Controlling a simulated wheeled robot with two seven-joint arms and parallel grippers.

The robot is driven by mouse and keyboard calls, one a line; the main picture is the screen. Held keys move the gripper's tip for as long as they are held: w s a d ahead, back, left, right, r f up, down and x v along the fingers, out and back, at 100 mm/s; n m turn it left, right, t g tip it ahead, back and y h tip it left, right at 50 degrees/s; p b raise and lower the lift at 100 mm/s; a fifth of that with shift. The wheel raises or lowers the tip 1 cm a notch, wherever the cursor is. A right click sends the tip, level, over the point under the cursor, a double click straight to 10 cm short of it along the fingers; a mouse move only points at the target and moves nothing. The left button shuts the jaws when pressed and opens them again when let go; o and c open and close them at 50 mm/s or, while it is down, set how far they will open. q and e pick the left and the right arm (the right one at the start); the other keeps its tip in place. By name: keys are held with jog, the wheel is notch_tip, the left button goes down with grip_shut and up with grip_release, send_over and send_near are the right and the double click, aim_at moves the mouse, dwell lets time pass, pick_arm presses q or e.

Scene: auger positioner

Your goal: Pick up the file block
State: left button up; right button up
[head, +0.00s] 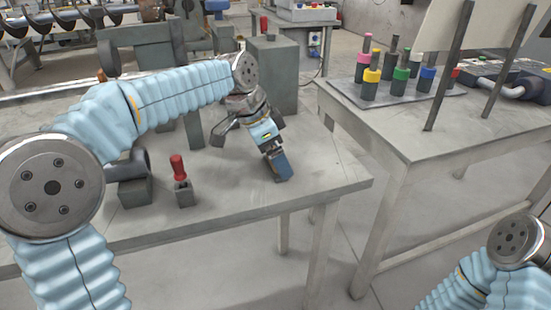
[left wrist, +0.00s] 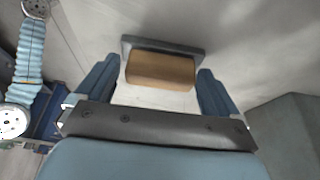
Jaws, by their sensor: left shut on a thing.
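My left gripper (head: 275,160) reaches down over the right part of the grey workbench (head: 330,178). In the left wrist view its two blue fingers (left wrist: 155,88) are shut on the file block (left wrist: 162,70), a tan, wood-coloured block with a dark grey plate along its far side. The block sits between the fingertips. In the head view the gripper hides the block, and I cannot tell whether it touches the bench top. Only part of my right arm shows at the lower right; its gripper is out of view.
A red-handled tool (head: 178,168) stands in a small grey block left of the gripper. A tall grey block (head: 272,75) stands behind it. The table at right (head: 390,125) holds several colour-topped posts and a leaning board (head: 485,45). The bench's front right corner is clear.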

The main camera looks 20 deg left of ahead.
pick_arm(q)
jog(key=shift+r, duration=0.5)
jog(key=r, duration=0.3)
jog(key=shift+s+a, duration=0.1)
jog(key=shift+s, duration=0.1)
jog(key=s+a+r, duration=0.4)
jog(key=s+r, duration=0.5)
jog(key=s, duration=0.4)
